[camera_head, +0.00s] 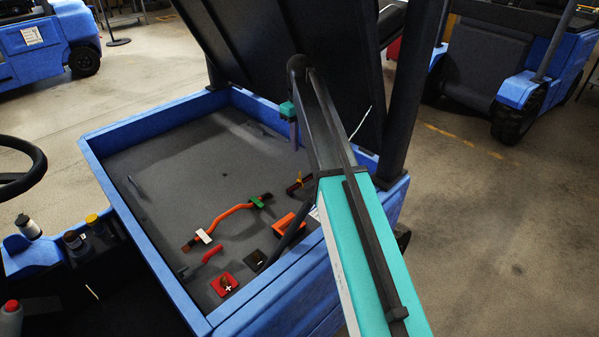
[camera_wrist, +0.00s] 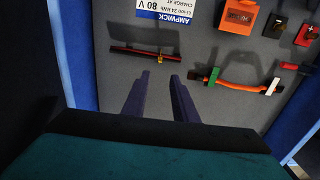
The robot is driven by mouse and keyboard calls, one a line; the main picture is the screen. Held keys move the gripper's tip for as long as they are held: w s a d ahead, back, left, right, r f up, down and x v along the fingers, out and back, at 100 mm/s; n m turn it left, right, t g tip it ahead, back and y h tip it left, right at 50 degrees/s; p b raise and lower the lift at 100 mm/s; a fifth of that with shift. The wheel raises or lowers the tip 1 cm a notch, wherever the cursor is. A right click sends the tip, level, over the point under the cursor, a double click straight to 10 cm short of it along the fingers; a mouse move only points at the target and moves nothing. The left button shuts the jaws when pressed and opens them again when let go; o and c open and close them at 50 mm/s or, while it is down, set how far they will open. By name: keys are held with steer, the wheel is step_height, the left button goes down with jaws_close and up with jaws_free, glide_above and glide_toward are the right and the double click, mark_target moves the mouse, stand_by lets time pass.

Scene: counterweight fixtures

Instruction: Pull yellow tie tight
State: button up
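In the head view my gripper (camera_head: 293,134) hangs above the compartment, behind the cable.
An orange cable (camera_head: 225,217) with green and white clips lies nearby, beside an orange box (camera_head: 285,227), a red terminal block (camera_head: 224,284) and a black one (camera_head: 254,260). Blue walls (camera_head: 130,238) ring the compartment. The dark raised lid (camera_head: 270,45) stands behind my arm.

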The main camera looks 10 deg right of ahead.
steer(key=shift+f, duration=0.2)
steer(key=shift+f+p, duration=2.2)
steer(key=shift+f, duration=4.5)
jaws_close()
